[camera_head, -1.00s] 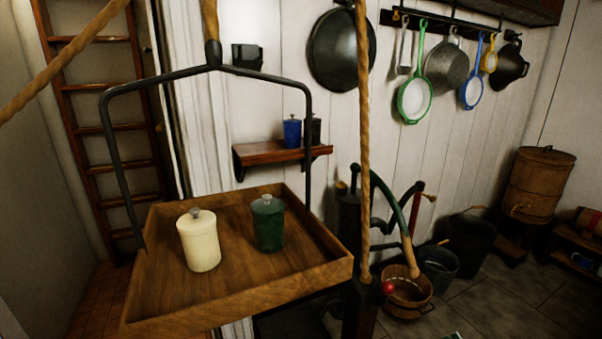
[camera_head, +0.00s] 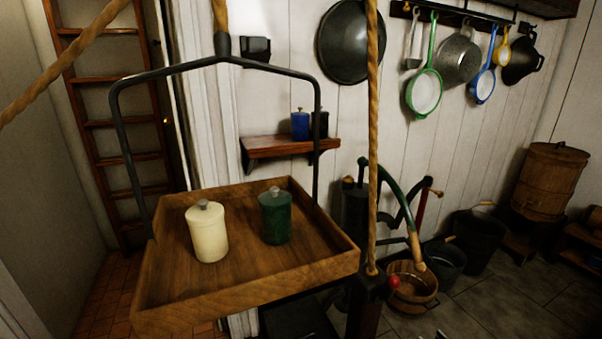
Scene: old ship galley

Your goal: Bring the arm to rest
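Neither of my grippers can be made out in the head view. A small shiny bit at the bottom edge, right of the middle, is too little to identify. A hanging wooden tray (camera_head: 250,296) on a dark metal frame holds a cream canister (camera_head: 207,235) on the left and a green canister (camera_head: 275,218) on the right. Both stand upright and apart, with lids on. On the wall shelf (camera_head: 275,150) behind, a blue canister (camera_head: 299,125) and a black canister (camera_head: 319,124) stand side by side.
A rope (camera_head: 373,130) runs down just right of the tray. A hand pump (camera_head: 356,205) and a wooden bucket (camera_head: 410,290) stand behind it, with dark buckets further right. Pans hang on the back wall. A ladder (camera_head: 105,124) is at the left. Some tiled floor at lower right is bare.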

